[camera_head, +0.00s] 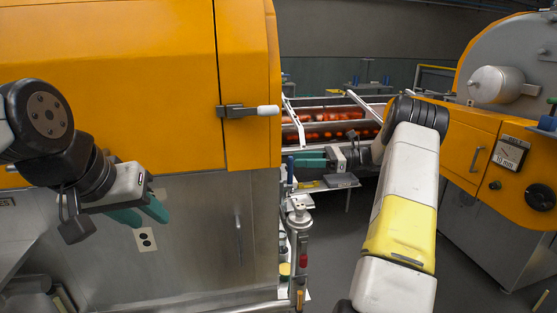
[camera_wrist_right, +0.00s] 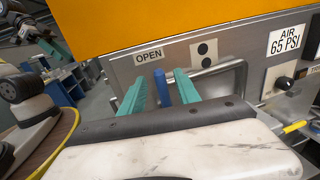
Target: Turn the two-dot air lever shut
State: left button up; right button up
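In the right wrist view, a blue lever handle (camera_wrist_right: 161,87) stands upright between the two teal fingers of my right gripper (camera_wrist_right: 160,92). The fingers are apart, with a narrow gap visible on each side of the handle. Behind it, a grey panel carries a plate with two black dots (camera_wrist_right: 204,52) and an OPEN label (camera_wrist_right: 149,56). In the head view, my right gripper (camera_head: 312,160) is beside the near machine's right edge; the lever cannot be made out there. My left gripper (camera_head: 141,213) is open and empty in front of the near machine.
A bent metal bar (camera_wrist_right: 225,78) is right of the lever, with an AIR 65 PSI sign (camera_wrist_right: 287,43) beyond. A conveyor with oranges (camera_head: 325,115) lies behind. A second orange machine (camera_head: 475,145) stands right.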

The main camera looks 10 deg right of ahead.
aim_at(290, 183)
jog(key=shift+w+a, duration=0.15)
jog(key=shift+a, duration=0.85)
jog(key=shift+w+a, duration=0.15)
jog(key=shift+a, duration=0.8)
grip_shut()
